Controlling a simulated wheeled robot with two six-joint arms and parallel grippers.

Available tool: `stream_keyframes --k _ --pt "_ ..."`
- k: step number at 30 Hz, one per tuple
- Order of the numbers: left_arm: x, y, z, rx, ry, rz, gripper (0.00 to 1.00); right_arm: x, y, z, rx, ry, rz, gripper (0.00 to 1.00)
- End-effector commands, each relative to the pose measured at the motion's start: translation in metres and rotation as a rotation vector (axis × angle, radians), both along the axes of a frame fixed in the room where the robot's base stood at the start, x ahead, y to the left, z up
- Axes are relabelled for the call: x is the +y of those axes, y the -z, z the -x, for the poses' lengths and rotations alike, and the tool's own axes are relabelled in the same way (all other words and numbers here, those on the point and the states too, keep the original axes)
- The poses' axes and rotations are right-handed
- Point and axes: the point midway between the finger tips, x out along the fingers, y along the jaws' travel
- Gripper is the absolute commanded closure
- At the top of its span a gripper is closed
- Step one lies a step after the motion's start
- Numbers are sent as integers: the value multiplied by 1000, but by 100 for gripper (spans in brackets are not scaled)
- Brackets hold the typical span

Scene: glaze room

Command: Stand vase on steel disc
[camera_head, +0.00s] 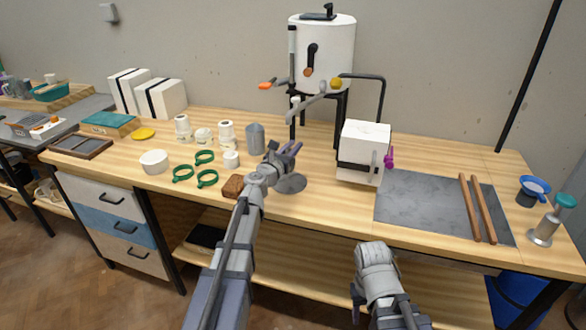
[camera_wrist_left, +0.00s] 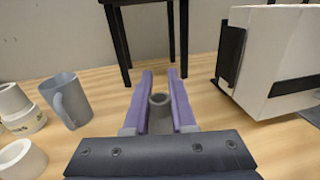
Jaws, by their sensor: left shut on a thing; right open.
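My left gripper (camera_head: 287,150) reaches over the table with purple fingers. In the left wrist view, the fingers (camera_wrist_left: 161,98) are shut on a small grey vase (camera_wrist_left: 160,103), whose round open mouth shows between them. In the head view, the vase is mostly hidden by the gripper. The round grey steel disc (camera_head: 292,184) lies on the table just below the left gripper; I cannot tell whether the vase touches it. My right gripper (camera_head: 358,298) is open, low in front of the table, its fingers hard to make out.
A grey mug (camera_head: 255,139), white pots (camera_head: 154,162), green rings (camera_head: 183,173) and a brown block (camera_head: 233,186) stand left of the disc. A white box-shaped device (camera_head: 362,152) stands to the right, near a slate board (camera_head: 420,205). A white tank (camera_head: 322,50) rises behind.

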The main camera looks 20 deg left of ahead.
Motion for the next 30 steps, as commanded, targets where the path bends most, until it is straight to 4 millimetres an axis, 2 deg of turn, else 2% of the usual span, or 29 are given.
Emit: stream_keyframes --k 1,8,18,30 --pt "0 7 0 0 0 0 100 0 7 0 0 0 0 50" --pt "0 9 0 0 0 0 100 0 9 0 0 0 0 50" --pt "0 45 0 0 0 0 100 0 45 0 0 0 0 50" --pt "0 47 0 0 0 0 100 0 47 0 0 0 0 50"
